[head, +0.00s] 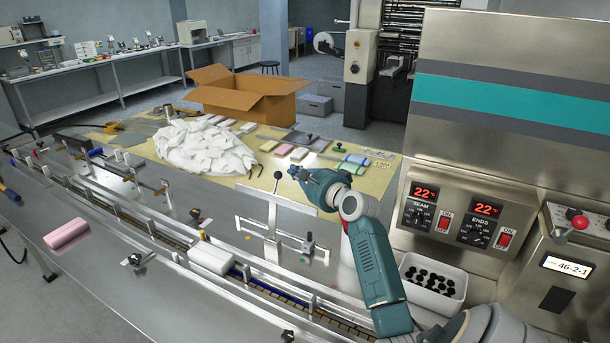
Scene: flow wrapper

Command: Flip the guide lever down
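The guide lever (275,205) stands upright on the steel deck of the wrapper, a thin rod with a black ball knob (278,175) on top. It rises from a flat metal bracket (272,238) beside the infeed channel. My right gripper (296,172), dark teal, is just right of the knob at about the same height. A small gap seems to show between them, but depth is hard to judge. Its fingers are small and seen from behind, so their opening is unclear. My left gripper is not in view.
A white pack (210,258) lies in the infeed channel and a pink pack (67,233) on the deck at left. A white bin of black parts (409,283) stands below the heater panel (450,215). Behind the lever are a crumpled white heap (205,148) and a cardboard box (245,95).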

